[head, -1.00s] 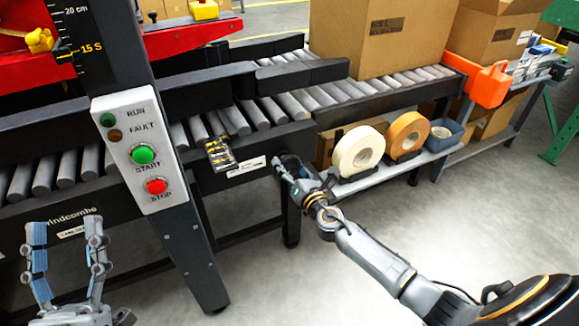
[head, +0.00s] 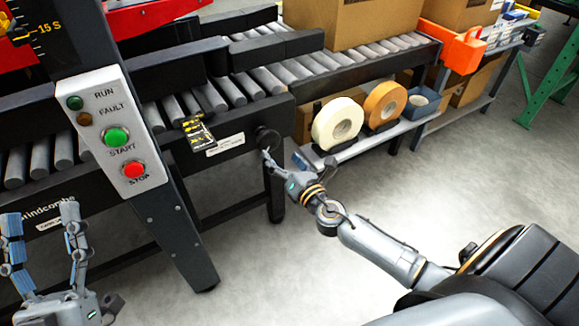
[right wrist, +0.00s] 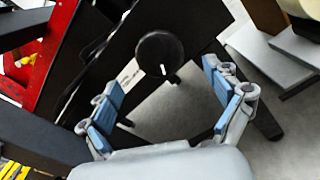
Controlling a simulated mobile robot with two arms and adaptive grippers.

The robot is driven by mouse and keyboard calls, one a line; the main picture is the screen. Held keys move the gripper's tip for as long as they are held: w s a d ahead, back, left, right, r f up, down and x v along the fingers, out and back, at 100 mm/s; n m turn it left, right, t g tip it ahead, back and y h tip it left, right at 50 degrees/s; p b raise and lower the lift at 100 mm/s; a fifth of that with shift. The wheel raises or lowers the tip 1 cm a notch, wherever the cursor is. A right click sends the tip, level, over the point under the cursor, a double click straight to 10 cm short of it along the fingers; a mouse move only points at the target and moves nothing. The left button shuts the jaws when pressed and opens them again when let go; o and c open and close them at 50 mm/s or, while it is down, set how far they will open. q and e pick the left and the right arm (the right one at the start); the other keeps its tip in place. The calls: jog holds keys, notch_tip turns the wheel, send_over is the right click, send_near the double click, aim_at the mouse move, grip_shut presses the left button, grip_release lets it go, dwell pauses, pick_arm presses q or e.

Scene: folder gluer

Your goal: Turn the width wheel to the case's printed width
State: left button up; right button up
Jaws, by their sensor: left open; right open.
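The width wheel (head: 266,138) is a round black knob on the front of the conveyor frame. It also shows in the right wrist view (right wrist: 158,50), with a short white mark low on its face. My right gripper (head: 284,160) is open, its fingers just in front of and below the wheel. In the wrist view the wheel lies beyond the gap between the blue pads, apparently untouched. My left gripper (head: 42,214) is open and empty at the lower left. The cardboard case (head: 370,18) stands on the rollers, cut by the top edge; no printed width is readable.
A control panel (head: 112,130) with green and red buttons is on the post. A yellow-and-black label card (head: 196,132) lies left of the wheel. Tape rolls (head: 338,124) stand on a low shelf at right. The front floor is clear.

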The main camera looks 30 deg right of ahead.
jog(key=s, duration=0.5)
jog(key=shift+w, duration=0.1)
dwell(0.3)
